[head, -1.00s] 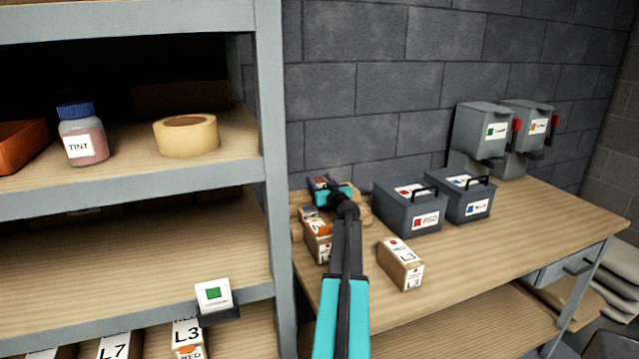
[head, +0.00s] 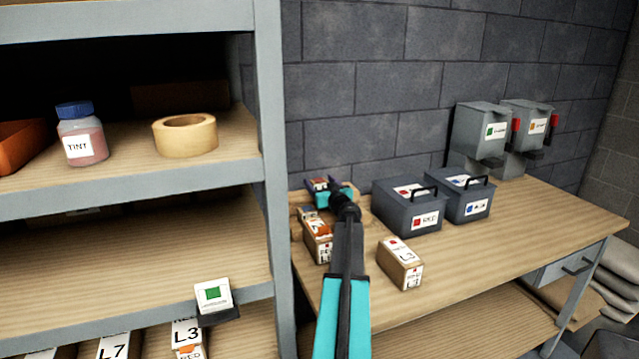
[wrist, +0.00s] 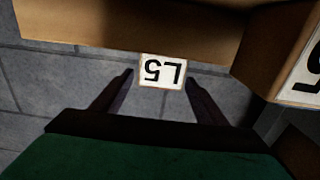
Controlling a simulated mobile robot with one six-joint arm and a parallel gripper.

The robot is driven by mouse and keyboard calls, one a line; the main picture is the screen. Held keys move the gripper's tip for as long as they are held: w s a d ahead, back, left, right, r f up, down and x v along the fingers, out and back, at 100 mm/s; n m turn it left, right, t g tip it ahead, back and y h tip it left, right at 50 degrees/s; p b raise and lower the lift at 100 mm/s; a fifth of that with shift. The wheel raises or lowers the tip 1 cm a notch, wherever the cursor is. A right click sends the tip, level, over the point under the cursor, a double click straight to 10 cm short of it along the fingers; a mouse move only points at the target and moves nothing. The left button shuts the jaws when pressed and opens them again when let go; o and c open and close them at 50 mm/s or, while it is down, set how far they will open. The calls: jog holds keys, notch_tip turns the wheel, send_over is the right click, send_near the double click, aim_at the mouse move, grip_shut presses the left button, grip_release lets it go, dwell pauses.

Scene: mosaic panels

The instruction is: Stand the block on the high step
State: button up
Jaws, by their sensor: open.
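My gripper (head: 340,197) is over the back left of the bench, its fingers hidden from the head view. In the wrist view my gripper (wrist: 159,76) is open, with its two dark fingertips apart. A small white L5 label (wrist: 162,71) shows upside down between them, at the edge of a wooden surface (wrist: 120,30); I cannot tell whether it is on a block. In the head view, a small block with a red mark (head: 318,184) is left of my gripper. A labelled block (head: 317,243) stands in front of it on the left. A step's outline is unclear.
A cardboard block marked L3 (head: 400,264) stands apart on the bench. Two dark bins (head: 407,208) stand right of my gripper, close to the wall. Shelving with a tape roll (head: 185,135) rises on the left.

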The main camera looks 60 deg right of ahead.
jog(key=shift+v, duration=5.4)
